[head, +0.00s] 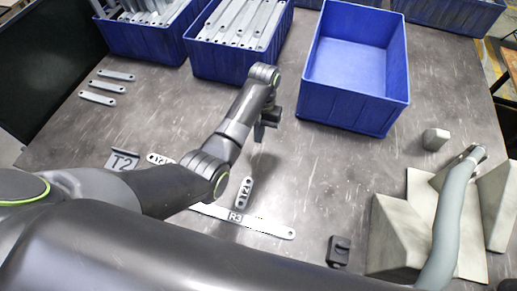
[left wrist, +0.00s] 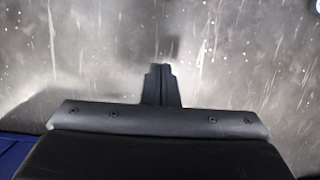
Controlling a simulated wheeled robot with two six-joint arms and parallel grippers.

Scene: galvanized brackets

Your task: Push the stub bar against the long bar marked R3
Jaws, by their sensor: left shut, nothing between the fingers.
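The long bar marked R3 (head: 268,228) lies flat on the dark table, a pale bar with a hole at its right end; my left arm hides its left part. A short stub bar (head: 244,193) with a dark mark lies across its direction, just behind it. The stub's near end is very close to the long bar; I cannot tell whether they touch. My left gripper (head: 262,128) is shut and empty, behind the stub bar and apart from it. In the left wrist view its fingers (left wrist: 161,85) are over bare table. The right gripper is not in view.
Another marked bar (head: 159,158) is partly behind my arm, beside a T2 plate (head: 122,160). Small bars (head: 98,98) lie at left. Blue bins (head: 355,112) stand at the back. A black block (head: 339,251) and beige blocks (head: 402,240) with a grey tube (head: 452,215) are at right.

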